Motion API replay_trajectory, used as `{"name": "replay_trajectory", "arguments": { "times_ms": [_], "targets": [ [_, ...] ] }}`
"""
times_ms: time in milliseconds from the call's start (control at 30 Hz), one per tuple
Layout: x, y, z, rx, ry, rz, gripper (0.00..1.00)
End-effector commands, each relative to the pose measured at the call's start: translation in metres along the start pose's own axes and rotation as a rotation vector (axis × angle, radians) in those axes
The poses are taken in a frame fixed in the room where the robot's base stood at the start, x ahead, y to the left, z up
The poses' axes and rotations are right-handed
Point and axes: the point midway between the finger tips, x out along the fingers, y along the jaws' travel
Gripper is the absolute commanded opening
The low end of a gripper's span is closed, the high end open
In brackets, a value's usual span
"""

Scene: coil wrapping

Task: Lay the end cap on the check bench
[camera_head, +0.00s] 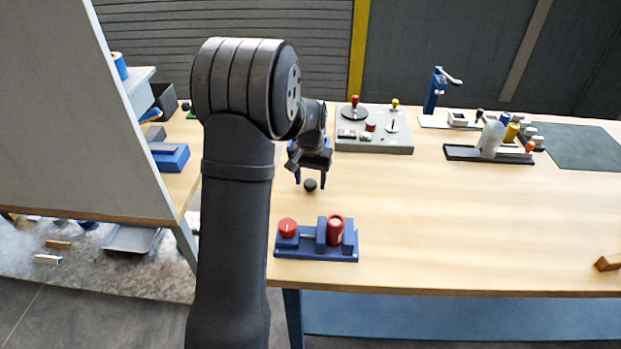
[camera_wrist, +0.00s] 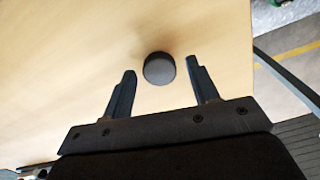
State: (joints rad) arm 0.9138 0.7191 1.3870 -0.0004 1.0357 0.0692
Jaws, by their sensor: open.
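A small dark round piece (camera_head: 310,185), which looks like the end cap, shows just below my gripper (camera_head: 310,179) in the head view. In the wrist view the dark disc (camera_wrist: 159,68) sits just ahead of and between the tips of my gripper (camera_wrist: 162,75). The fingers are spread wide, with a gap on both sides of the disc. It appears to lie on the wooden table top (camera_head: 450,220). I cannot tell for sure which surface is the check bench; a grey panel (camera_head: 400,148) with red and yellow knobs stands behind the gripper.
A blue fixture (camera_head: 340,256) with red cylinders stands in front of my gripper. A dark tray (camera_head: 462,153) with several small parts and a blue hand-lever stand (camera_head: 434,92) are at the back right. A wooden block (camera_head: 608,263) lies far right. The table's middle right is clear.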

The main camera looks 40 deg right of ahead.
Motion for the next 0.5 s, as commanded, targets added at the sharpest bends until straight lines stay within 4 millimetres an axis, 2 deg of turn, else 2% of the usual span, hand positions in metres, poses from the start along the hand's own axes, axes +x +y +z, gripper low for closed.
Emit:
{"name": "replay_trajectory", "arguments": {
  "times_ms": [167,500],
  "targets": [
    [-0.015,0.0,-0.001,0.0,0.004,0.0,0.54],
    [-0.086,0.0,-0.001,0.0,0.004,0.0,0.54]
  ]
}}
